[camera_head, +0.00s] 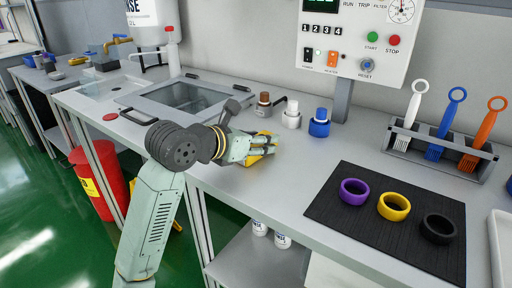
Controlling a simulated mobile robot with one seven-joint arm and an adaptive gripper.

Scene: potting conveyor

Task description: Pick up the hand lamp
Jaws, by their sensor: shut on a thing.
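My gripper (268,145) is over the grey bench, left of the black mat. It is shut on a yellow thing (256,159), which shows below and beside the fingers. The yellow thing looks like the hand lamp, but my fingers hide most of it, so its full shape cannot be made out. It is at or just above the bench top; I cannot tell whether it touches.
Bottles with brown, white and blue caps (319,124) stand just behind my gripper. A black mat (335,213) with purple, yellow and black rings lies to the right. A brush rack (398,151) is at the far right.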

